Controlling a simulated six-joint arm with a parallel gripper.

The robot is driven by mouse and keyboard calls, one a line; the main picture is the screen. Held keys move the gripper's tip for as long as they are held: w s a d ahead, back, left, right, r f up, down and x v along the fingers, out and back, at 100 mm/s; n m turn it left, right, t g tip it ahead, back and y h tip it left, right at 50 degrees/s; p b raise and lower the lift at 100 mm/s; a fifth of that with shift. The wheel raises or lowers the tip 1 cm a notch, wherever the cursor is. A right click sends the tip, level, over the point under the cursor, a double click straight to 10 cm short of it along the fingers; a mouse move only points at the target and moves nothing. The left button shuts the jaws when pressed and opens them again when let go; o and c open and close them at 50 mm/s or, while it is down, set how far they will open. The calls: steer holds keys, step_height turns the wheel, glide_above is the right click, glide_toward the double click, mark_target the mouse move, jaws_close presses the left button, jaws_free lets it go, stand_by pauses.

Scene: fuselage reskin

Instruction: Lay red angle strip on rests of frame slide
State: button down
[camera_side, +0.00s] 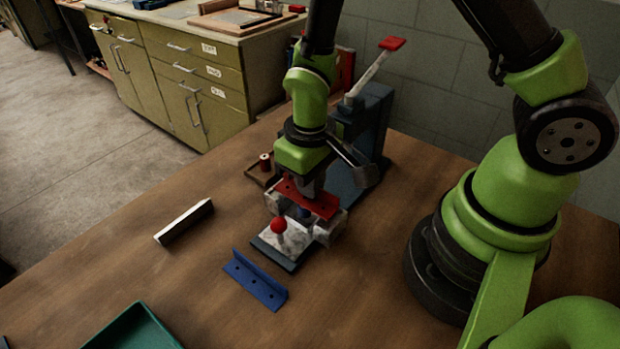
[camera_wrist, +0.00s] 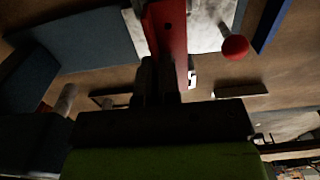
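The red angle strip (camera_side: 322,207) is at my gripper (camera_side: 307,188), just over the frame slide (camera_side: 275,240), a pale metal plate on a dark base with a red ball knob (camera_side: 278,225). The strip spans the light-grey blocks of the slide; I cannot tell whether it touches the rests or sits slightly above. In the wrist view the strip (camera_wrist: 170,30) runs up from between my fingertips (camera_wrist: 160,78), which are shut on it. The knob (camera_wrist: 235,47) shows to its right. The rests are mostly hidden by strip and gripper.
A blue angle strip (camera_side: 256,280) lies in front of the slide. A pale bar (camera_side: 184,221) lies to the left. A green tray (camera_side: 132,330) is at the front edge. A blue press (camera_side: 368,125) with a red-handled lever (camera_side: 378,65) stands close behind.

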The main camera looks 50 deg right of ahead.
steer(key=shift+f, duration=0.7)
stand_by(0.3)
steer(key=c, duration=1.3)
jaws_free()
steer(key=shift+o, duration=0.2)
step_height(320, 180, up, 10)
steer(key=s+d+r+m+t+y, duration=0.1)
steer(key=s+r+m+t, duration=0.1)
steer(key=s+r, duration=0.3)
steer(key=s+d+r+m+t+y, duration=0.1)
steer(key=s+r+t, duration=0.4)
steer(key=r, duration=0.6)
steer(key=shift+s+d+m, duration=0.3)
steer(key=shift+d+m, duration=0.2)
